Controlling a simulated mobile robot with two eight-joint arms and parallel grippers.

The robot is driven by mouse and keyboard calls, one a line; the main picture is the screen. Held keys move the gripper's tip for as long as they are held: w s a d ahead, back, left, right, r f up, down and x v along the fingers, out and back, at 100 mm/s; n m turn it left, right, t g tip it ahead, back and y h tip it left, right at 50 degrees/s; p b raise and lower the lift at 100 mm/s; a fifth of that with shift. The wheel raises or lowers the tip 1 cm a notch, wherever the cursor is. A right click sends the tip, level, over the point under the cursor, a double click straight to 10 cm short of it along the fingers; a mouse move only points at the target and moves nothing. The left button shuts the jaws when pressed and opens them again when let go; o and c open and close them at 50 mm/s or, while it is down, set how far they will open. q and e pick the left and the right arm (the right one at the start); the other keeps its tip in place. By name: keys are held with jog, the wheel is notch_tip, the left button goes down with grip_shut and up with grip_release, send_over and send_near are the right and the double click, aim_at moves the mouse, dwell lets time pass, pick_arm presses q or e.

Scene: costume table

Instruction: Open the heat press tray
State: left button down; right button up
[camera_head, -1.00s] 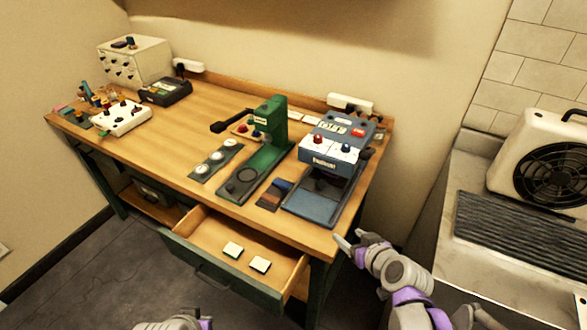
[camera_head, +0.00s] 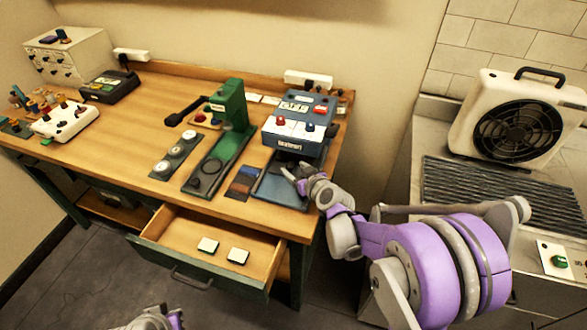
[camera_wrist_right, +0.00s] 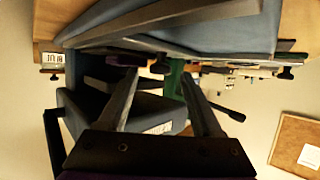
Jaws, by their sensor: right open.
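The heat press (camera_head: 293,128) is a blue-grey box with white panels and red and blue knobs, at the table's right front. Its flat blue-grey tray (camera_head: 268,190) lies below the head and extends toward the front edge. My right gripper (camera_head: 293,172) is open over the right part of the tray, under the press head. In the right wrist view, the spread fingers of my right gripper (camera_wrist_right: 155,68) point at the press, with a blue slab (camera_wrist_right: 225,30) close above them. Contact is unclear. Part of my left arm shows at the bottom; its fingers are not clear.
A green press (camera_head: 225,130) stands left of the heat press, beside colour swatches (camera_head: 243,183) and a strip of round badges (camera_head: 175,155). An open drawer (camera_head: 187,243) with two pale squares juts out in front. A fan heater (camera_head: 520,125) stands on the right counter.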

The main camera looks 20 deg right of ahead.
jog(key=shift+w+a+f, duration=0.1)
jog(key=shift+w+f, duration=0.15)
jog(key=shift+w, duration=0.3)
grip_shut()
dwell(1.1)
